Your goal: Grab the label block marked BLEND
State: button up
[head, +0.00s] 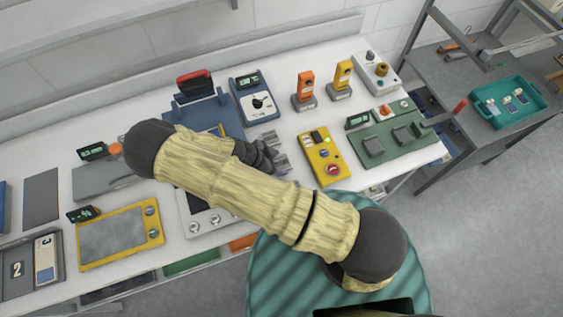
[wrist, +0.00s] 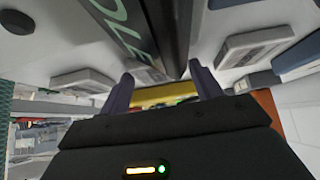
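My gripper (head: 262,155) is over the white bench, beside small grey label blocks (head: 280,163). In the wrist view my gripper (wrist: 161,76) has its two dark fingers apart, and I see nothing clamped between them. One pale grey block (wrist: 84,80) lies left of the fingers. Another grey block (wrist: 256,45) with a faint printed face lies to the right. A third greyish block-like shape (wrist: 146,72) shows between the fingers, partly hidden. No lettering on the blocks is readable, so I cannot tell which is marked BLEND.
A dark bar with green letters "OLE" (wrist: 124,28) crosses the wrist view close by. A yellow control box (head: 322,155) stands right of my gripper. A blue dial unit (head: 254,98) stands behind. Orange (head: 304,88) and yellow (head: 342,78) handheld devices stand further back.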

aim_at(277, 164)
jog(key=c, duration=0.6)
jog(key=shift+r, duration=0.15)
notch_tip(277, 164, up, 10)
jog(key=b, duration=0.3)
jog(key=shift+b, duration=0.4)
